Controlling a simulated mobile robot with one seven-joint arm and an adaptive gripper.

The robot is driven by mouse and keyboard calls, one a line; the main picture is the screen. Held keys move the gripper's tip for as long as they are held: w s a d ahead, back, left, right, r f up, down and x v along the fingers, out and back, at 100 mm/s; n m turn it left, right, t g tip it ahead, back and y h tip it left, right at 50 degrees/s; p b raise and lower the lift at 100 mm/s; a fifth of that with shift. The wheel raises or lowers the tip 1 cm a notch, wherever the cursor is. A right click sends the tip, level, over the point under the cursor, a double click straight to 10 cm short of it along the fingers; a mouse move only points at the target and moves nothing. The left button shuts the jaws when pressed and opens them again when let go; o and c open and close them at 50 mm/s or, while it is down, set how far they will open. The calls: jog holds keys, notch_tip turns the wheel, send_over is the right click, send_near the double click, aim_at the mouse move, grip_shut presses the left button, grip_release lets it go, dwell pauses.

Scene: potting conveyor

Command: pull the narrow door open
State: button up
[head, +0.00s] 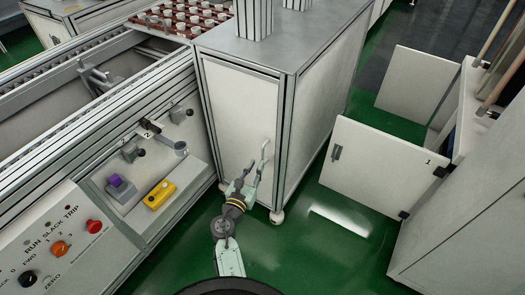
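A narrow white door panel (236,103) in a metal frame forms the front of the grey-topped cabinet at the centre of the head view. It appears flush with its frame. My gripper (257,161) is low in front of the panel's right side, pointing up at it, with its fingers apart. A pale upright piece near the fingertips may be the door's handle, but I cannot tell it from a finger. Whether the gripper touches the door is unclear.
At right, a white panel marked 1 (378,167) with a dark handle stands swung out, another panel (419,84) behind it. The conveyor (95,75) and its button panel (60,245) border the left. Green floor (330,240) is clear right of the arm.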

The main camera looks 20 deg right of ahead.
aim_at(263, 152)
jog(key=x, duration=0.8)
jog(key=shift+c, duration=0.2)
jog(key=shift+a, duration=0.1)
grip_shut()
